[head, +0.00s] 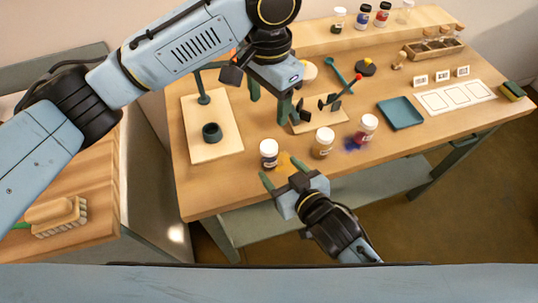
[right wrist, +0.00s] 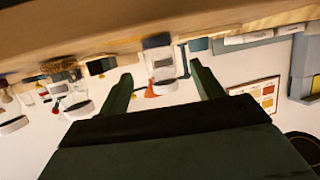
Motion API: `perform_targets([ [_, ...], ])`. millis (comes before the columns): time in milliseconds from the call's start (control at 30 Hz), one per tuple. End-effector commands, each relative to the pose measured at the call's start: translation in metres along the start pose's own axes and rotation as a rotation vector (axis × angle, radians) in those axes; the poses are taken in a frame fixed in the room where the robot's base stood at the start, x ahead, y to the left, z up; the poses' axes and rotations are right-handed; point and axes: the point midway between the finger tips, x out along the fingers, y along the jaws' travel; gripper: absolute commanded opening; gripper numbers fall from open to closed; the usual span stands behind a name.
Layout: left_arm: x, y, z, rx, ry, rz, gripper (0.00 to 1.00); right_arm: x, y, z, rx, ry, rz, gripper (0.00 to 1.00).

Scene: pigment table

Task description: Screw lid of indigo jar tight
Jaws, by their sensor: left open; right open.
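The indigo jar (head: 268,153), with dark blue contents and a pale lid on top, stands upright near the table's front edge. I cannot tell how tight the lid is. My right gripper (head: 281,172) is open, just in front of the jar at the table edge, its fingers pointing toward it. In the right wrist view, which is upside down, the jar (right wrist: 160,63) shows between the two spread fingers (right wrist: 163,88), not gripped. My left gripper (head: 270,100) is open and empty, pointing down above the table, behind the indigo jar.
A pale board (head: 225,147) with a dark cup (head: 212,132) lies left. A teal tray (head: 400,113) is farther right.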

Motion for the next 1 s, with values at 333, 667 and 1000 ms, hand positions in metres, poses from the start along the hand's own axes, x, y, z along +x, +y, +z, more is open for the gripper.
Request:
perform_targets([
  [333,-0.005,0.000,0.000,0.000,0.000,0.000,0.61,-0.061,0.000,0.001,-0.001,-0.002,0.000,0.66],
  [667,-0.005,0.000,0.000,0.000,0.000,0.000,0.61,-0.069,0.000,0.000,-0.002,-0.001,0.000,0.66],
  [1000,-0.005,0.000,0.000,0.000,0.000,0.000,0.61,-0.069,0.000,0.000,-0.001,-0.001,0.000,0.66],
])
